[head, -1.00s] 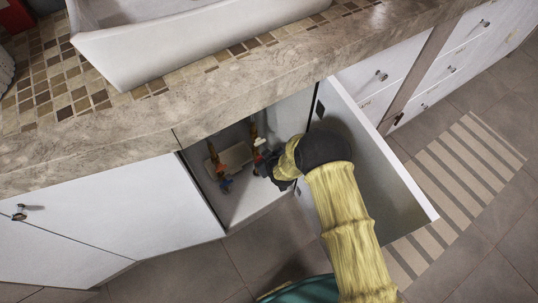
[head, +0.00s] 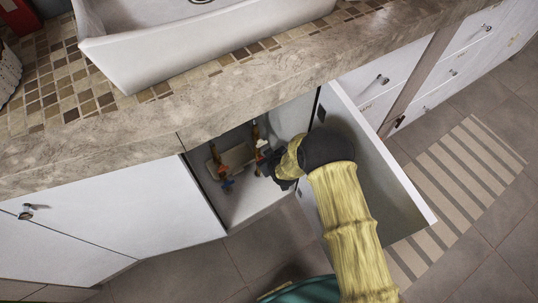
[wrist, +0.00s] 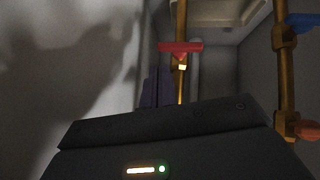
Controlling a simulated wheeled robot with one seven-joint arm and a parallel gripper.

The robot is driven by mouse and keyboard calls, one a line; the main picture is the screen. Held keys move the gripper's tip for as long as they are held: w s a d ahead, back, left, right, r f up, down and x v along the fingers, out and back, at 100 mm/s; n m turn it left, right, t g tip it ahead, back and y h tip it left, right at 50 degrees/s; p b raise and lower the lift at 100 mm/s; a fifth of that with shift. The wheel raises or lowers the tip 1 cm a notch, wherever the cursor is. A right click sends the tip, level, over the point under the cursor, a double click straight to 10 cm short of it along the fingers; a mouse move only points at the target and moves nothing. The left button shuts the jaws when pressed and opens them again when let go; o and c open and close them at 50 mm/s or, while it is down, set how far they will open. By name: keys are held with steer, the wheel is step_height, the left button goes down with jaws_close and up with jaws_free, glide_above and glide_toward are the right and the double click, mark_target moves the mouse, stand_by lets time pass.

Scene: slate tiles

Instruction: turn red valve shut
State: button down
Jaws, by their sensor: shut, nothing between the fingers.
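The red valve handle (wrist: 181,47) sits on a brass pipe (wrist: 182,82) in the wrist view and lies crosswise to it. In the head view the pipe (head: 256,132) stands inside the open cabinet under the sink; the handle is small and hard to make out there. My gripper (head: 277,179) is inside the cabinet opening, close to this pipe. Its dark body fills the bottom of the wrist view, below the red handle and apart from it in the picture. My gripper is shut and holds nothing. Its fingertips do not show clearly.
The open cabinet door (head: 385,185) stands right of my arm. The stone counter edge (head: 230,103) overhangs the opening.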

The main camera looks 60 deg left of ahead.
steer(key=shift+d+r, duration=0.1)
steer(key=shift+r, duration=0.05)
steer(key=w+p+v, duration=0.1)
steer(key=p+v, duration=0.8)
steer(key=shift+w+d+r, duration=0.15)
steer(key=shift+w+r, duration=0.2)
stand_by(0.7)
